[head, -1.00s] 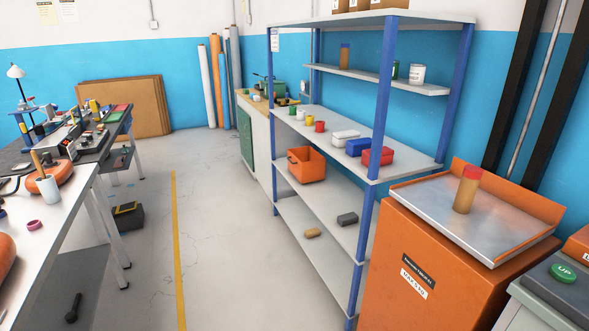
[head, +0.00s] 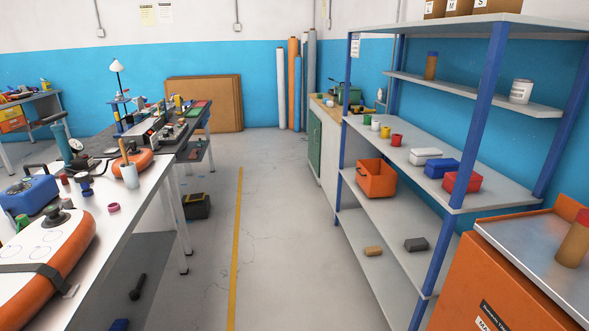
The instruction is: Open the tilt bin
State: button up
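An orange open-topped bin (head: 376,179) with a dark handle sits on a middle level of the blue-post shelf (head: 361,211), right of the picture's middle. I cannot tell if it is the tilt bin. Nothing else in view is clearly a tilt bin. A cabinet with a green door (head: 315,142) stands beyond the shelf. My gripper is not in view.
A white workbench (head: 155,170) with an orange-edged board (head: 55,245) is on the left. An orange cabinet (head: 470,290) with a metal top is at the lower right. The floor (head: 265,240) between them is clear, with a yellow line (head: 236,240).

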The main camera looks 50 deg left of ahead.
aim_at(377, 179)
jog(key=u, duration=0.9)
jog(key=i, duration=0.75)
jog(key=u, duration=1.05)
jog(key=i, duration=1.3)
jog(key=z, duration=0.25)
jog(key=i, duration=1.7)
jog(key=z, duration=0.6)
